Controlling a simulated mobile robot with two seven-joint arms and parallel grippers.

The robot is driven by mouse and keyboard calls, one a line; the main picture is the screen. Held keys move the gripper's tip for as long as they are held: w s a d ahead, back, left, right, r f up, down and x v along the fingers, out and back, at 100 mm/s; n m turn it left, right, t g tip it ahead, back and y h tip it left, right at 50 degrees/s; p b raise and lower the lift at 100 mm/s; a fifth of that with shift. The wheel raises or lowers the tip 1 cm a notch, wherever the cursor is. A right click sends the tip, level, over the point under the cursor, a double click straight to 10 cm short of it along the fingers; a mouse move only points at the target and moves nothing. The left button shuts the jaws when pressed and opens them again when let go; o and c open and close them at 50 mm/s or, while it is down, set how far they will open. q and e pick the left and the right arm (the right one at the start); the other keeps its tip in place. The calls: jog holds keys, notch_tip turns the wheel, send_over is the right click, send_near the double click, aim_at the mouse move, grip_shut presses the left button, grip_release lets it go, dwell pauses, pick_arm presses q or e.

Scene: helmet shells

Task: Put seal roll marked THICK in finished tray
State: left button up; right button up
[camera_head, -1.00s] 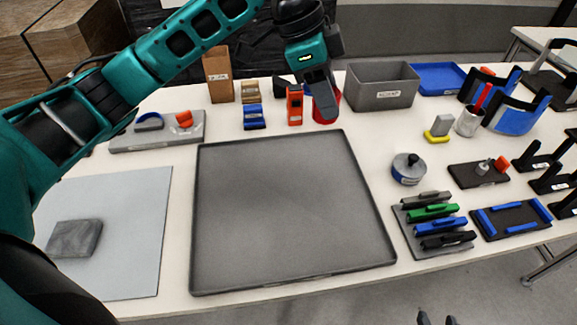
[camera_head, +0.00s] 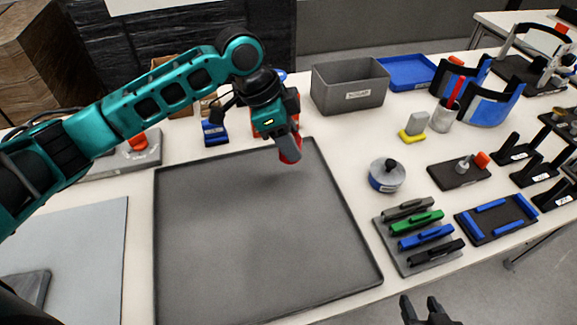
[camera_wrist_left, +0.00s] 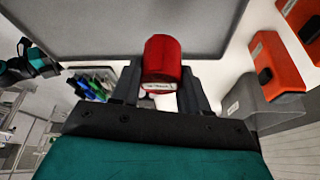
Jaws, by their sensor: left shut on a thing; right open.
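A red roll (camera_wrist_left: 163,52) with a white label is held between the fingers of my left gripper (camera_wrist_left: 162,85) in the left wrist view. The label's writing is too small to read. In the head view the roll (camera_head: 290,156) shows below my left gripper (camera_head: 286,145), mostly hidden by it, at the far right corner of a large dark grey tray (camera_head: 250,240). The tray is flat and empty. I cannot read any marking on it. My right gripper (camera_head: 426,312) is open and empty at the bottom edge of the head view.
A grey bin (camera_head: 350,92) and a blue tray (camera_head: 408,70) stand behind on the right. A round tin (camera_head: 387,176) and a rack of coloured clips (camera_head: 418,238) lie right of the large tray. A blue block (camera_head: 215,134) stands behind it. A pale mat (camera_head: 80,250) lies left.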

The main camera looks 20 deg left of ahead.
pick_arm(q)
jog(key=shift+f+b, duration=0.45)
jog(key=shift+f, duration=3.15)
jog(key=o, duration=0.9)
jog(key=shift+f, duration=0.1)
jog(key=shift+o, duration=0.2)
jog(key=p+v, duration=0.1)
jog(key=v, duration=1.1)
jog(key=shift+p, duration=0.3)
jog(key=shift+d, duration=0.1)
